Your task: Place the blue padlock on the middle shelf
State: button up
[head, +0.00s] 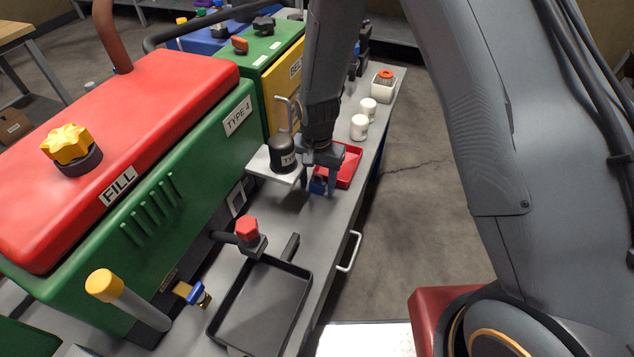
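My gripper (318,186) points down over the grey bench, at the near left end of a red tray (349,168). A small blue object (318,187), which looks like the blue padlock, shows between its fingers. I cannot tell whether the fingers press on it or only stand around it, or whether it touches the surface below. Another blue piece (196,293) with yellow parts is at the front of the green machine, by its yellow-capped pipe. I cannot make out which surface is the middle shelf.
A black bottle (284,155) stands on a white ledge just left of my gripper. A black tray (262,305) lies nearer, beside a red-knobbed valve (247,229). White cups (359,127) and a white box (382,87) stand farther along the bench. The floor to the right is clear.

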notch_tip(320, 180, up, 11)
jog(key=shift+r+b, duration=0.1)
jog(key=shift+b, duration=1.05)
jog(key=shift+d+r, duration=0.1)
jog(key=shift+r, duration=0.5)
